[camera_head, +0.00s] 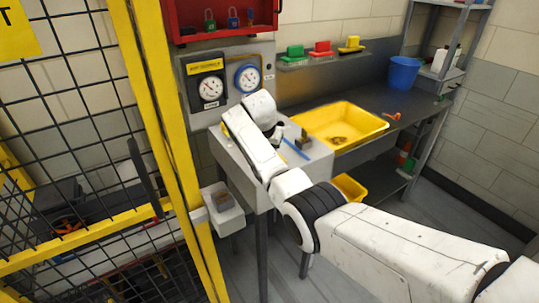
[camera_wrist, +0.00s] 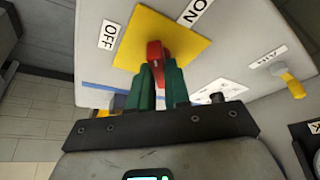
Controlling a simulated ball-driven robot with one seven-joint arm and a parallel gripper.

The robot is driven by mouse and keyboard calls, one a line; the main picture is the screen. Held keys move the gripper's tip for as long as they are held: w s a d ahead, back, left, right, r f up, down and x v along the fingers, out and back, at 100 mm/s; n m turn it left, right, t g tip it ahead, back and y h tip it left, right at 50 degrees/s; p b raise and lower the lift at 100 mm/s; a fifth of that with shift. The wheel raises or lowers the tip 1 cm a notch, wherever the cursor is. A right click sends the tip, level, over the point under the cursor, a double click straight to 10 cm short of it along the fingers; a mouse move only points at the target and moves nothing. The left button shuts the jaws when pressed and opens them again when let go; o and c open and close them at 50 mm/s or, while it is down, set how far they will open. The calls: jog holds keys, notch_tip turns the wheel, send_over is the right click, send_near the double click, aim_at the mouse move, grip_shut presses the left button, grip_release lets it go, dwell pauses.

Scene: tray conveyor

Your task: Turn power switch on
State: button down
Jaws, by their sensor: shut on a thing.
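In the wrist view, a red switch handle (camera_wrist: 156,55) stands on a yellow square plate (camera_wrist: 190,45) on a light grey panel. An OFF label (camera_wrist: 108,35) is at the plate's left and an ON label (camera_wrist: 195,13) at its upper right. My gripper (camera_wrist: 157,78) has green fingers closed around the red handle. The handle lies between the two labels; its exact setting I cannot tell. In the head view, my white wrist hangs over a grey control box (camera_head: 312,152), and it hides the switch and fingers.
A yellow knob (camera_wrist: 289,85) sits right of the switch. A gauge panel (camera_head: 228,80) stands behind the box. A yellow tray (camera_head: 340,122) and blue bucket (camera_head: 404,73) are on the bench to the right. A yellow-framed mesh fence (camera_head: 160,110) is close on the left.

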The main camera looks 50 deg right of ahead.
jog(key=m+b, duration=0.1)
jog(key=b, duration=0.1)
jog(key=m+g+b, duration=0.1)
jog(key=m+b, duration=0.2)
jog(key=b, duration=0.1)
jog(key=shift+w+f+m+g+h, duration=0.2)
jog(key=shift+f+m+g+h, duration=0.1)
jog(key=shift+f, duration=0.05)
jog(key=m+b, duration=0.1)
jog(key=b, duration=0.1)
jog(key=m+g+b, duration=0.1)
jog(key=m+b, duration=0.1)
jog(key=b, duration=0.1)
jog(key=shift+r, duration=0.25)
jog(key=shift+r+m+g+b, duration=0.15)
jog(key=shift+m+g+b, duration=0.15)
jog(key=shift+m+b, duration=0.1)
jog(key=c, duration=1.1)
grip_release()
jog(key=v, duration=1)
jog(key=shift+r, duration=0.35)
